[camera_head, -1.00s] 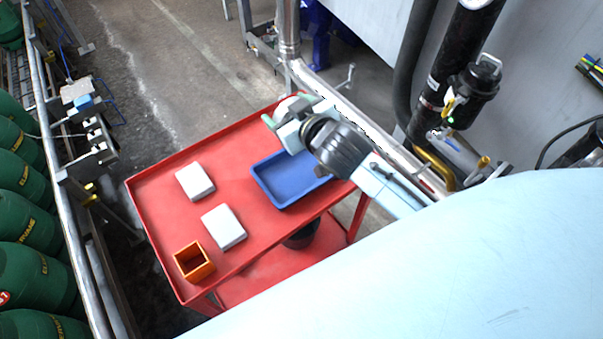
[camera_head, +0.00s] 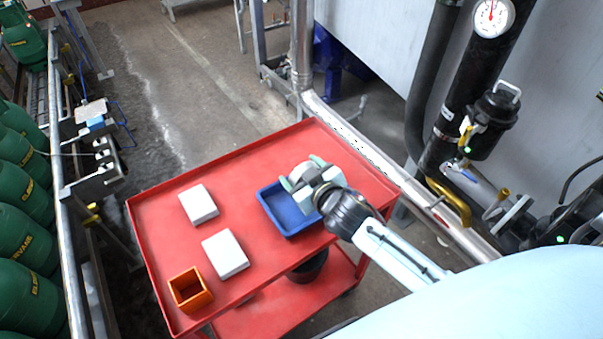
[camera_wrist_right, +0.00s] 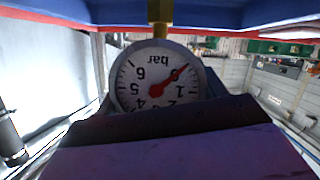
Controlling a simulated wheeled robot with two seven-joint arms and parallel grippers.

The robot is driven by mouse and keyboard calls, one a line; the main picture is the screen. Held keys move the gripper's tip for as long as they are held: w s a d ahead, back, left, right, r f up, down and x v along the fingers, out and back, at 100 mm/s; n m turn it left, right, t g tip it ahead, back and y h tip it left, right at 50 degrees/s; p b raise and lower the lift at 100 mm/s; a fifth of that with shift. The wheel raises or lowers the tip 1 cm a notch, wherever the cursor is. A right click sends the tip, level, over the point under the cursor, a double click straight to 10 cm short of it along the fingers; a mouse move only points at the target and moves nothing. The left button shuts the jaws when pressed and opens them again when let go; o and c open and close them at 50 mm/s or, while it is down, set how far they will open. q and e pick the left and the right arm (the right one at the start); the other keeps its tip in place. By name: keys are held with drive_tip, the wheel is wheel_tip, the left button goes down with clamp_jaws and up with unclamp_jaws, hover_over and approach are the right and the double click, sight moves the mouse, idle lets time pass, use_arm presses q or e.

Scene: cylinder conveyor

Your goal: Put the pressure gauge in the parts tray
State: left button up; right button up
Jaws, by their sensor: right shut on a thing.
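The pressure gauge (camera_wrist_right: 158,85) fills the middle of the right wrist view, with a white dial marked "bar", a red needle and a brass stem. It appears upside down there. My right gripper (camera_head: 302,176) is shut on it; in the head view its fingers are over the back part of the blue parts tray (camera_head: 276,212). The gauge is a small pale shape between the fingers in the head view. Its height above the tray floor is hard to tell. The gripper hides the tray's right part. My left gripper is not in view.
The tray stands on a red cart (camera_head: 240,165). Two white boxes (camera_head: 199,205) (camera_head: 225,254) and an open orange box (camera_head: 190,290) stand left of the tray. Another dial gauge (camera_head: 492,17) is on the black pipe at upper right. The cart's back area is clear.

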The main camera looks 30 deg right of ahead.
drive_tip(key=shift+r, duration=0.1)
drive_tip(key=o, duration=1.1)
drive_tip(key=shift+c, duration=0.2)
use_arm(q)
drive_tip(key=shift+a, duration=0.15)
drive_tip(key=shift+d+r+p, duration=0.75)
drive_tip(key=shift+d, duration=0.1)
use_arm(e)
drive_tip(key=v, duration=1.2)
